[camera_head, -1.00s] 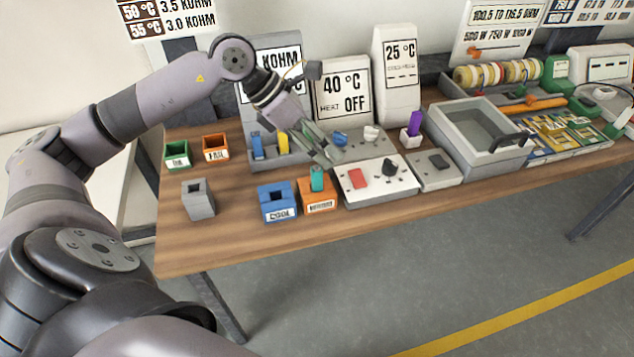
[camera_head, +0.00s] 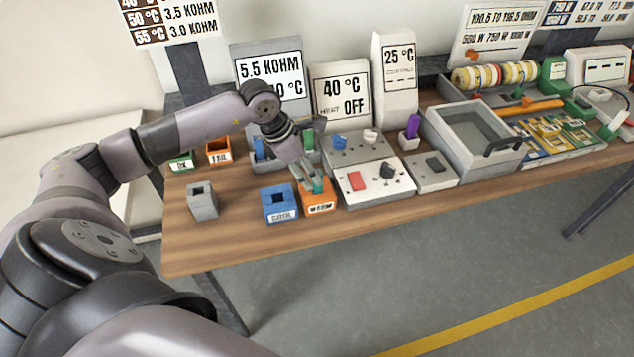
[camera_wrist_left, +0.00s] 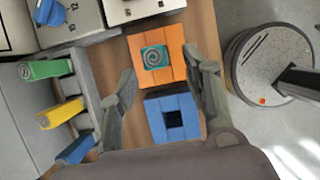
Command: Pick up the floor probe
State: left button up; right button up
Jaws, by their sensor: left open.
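A teal probe (camera_head: 318,185) stands upright in the orange block (camera_head: 320,204), whose label seems to read WARM. In the left wrist view, the teal probe (camera_wrist_left: 155,57) shows a spiral on its top. No probe is readably marked as the floor probe. My left gripper (camera_head: 311,185) is open and points down at the teal probe. In the left wrist view, the left gripper (camera_wrist_left: 162,64) has its fingers spread on either side of the probe, with visible gaps. My arm partly hides the rack behind it. My right gripper is out of view.
The blue block (camera_wrist_left: 174,118) beside the orange one has an empty square hole. A rack with green (camera_wrist_left: 46,70), yellow (camera_wrist_left: 60,113) and blue (camera_wrist_left: 76,150) pieces stands close by. A switch panel (camera_head: 375,182) is right of the orange block.

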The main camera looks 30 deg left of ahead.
pick_arm(q)
jog(key=shift+w+d+f, duration=0.1)
jog(key=shift+w+f, duration=0.05)
jog(key=shift+f, duration=0.05)
jog(key=p+x, duration=0.2)
jog(key=x, duration=0.1)
jog(key=shift+w+d+f, duration=0.1)
jog(key=shift+w+f, duration=0.1)
jog(key=shift+w, duration=0.1)
jog(key=shift+w+d+f+p, duration=0.15)
jog(key=shift+f+p, duration=0.2)
jog(key=shift+f, duration=0.2)
jog(key=shift+c, duration=0.5)
grip_shut()
